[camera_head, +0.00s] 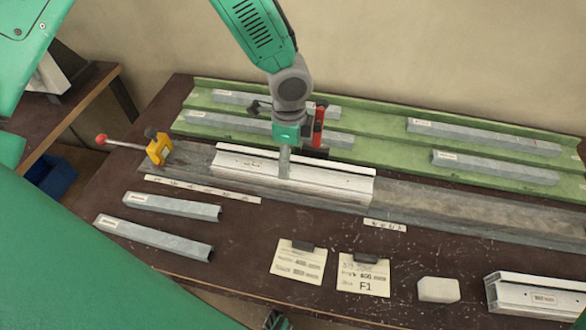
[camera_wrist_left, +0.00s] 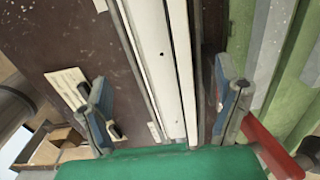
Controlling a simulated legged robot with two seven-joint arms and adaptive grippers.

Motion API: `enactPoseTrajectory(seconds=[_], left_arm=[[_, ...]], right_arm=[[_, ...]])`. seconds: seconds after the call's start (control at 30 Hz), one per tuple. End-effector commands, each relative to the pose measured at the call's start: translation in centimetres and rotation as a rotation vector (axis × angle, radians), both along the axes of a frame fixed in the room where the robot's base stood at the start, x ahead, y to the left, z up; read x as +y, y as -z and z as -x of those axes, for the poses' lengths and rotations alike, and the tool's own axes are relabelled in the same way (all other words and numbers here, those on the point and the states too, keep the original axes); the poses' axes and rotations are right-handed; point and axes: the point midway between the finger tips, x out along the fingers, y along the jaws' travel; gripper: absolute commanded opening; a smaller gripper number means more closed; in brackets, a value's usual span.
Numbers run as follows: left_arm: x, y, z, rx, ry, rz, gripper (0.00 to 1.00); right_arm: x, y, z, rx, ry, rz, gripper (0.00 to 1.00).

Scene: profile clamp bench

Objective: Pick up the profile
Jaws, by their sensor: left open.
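The long silver-white profile (camera_head: 335,185) lies in a grey channel across the middle of the bench. It runs up the middle of the left wrist view (camera_wrist_left: 179,60). My left gripper (camera_head: 288,158) comes down over the profile near its middle. Its fingers stand apart, one on each side of the profile, as the left wrist view (camera_wrist_left: 162,90) shows. A gap shows between each finger and the profile there, so it is not gripped. The far finger is mostly hidden in the head view. My right gripper is not seen.
A yellow clamp (camera_head: 158,148) with a red-knobbed handle stands left of the profile. A red upright part (camera_head: 319,125) is close behind my gripper. Green trays (camera_head: 385,150) with grey tubes lie behind. Two tubes (camera_head: 170,206), cards (camera_head: 299,262), a white block (camera_head: 438,289) and another profile (camera_head: 535,297) lie in front.

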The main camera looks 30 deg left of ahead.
Motion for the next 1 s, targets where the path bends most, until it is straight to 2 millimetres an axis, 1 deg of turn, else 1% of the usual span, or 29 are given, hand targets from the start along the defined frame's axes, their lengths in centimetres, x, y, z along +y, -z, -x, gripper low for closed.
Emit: enactPoseTrajectory(seconds=[0.03,0.1,0.27,0.5,0.6,0.87,0.97,1.0], left_arm=[[0.0,0.7,0.0,0.001,0.001,-0.001,0.84],[0.0,1.3,0.0,0.0,0.001,-0.001,0.84],[0.0,2.2,0.0,0.001,0.0,0.0,0.84],[0.0,5.7,-0.4,0.001,0.001,-0.001,0.84],[0.0,6.6,-0.4,0.0,0.0,0.001,0.84],[0.0,6.8,-0.4,-0.002,0.001,0.0,0.84],[0.0,6.8,-0.4,-0.001,0.001,0.001,0.53],[0.0,6.8,-0.4,-0.001,0.0,0.001,0.39]], right_arm=[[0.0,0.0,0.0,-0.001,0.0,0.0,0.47],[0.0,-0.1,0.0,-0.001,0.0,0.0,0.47],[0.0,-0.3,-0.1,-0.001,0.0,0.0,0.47],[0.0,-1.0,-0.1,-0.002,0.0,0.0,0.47],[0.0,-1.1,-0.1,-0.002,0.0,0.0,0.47],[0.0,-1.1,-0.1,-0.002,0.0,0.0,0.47],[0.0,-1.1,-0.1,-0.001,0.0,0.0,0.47],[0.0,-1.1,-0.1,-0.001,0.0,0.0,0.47]])
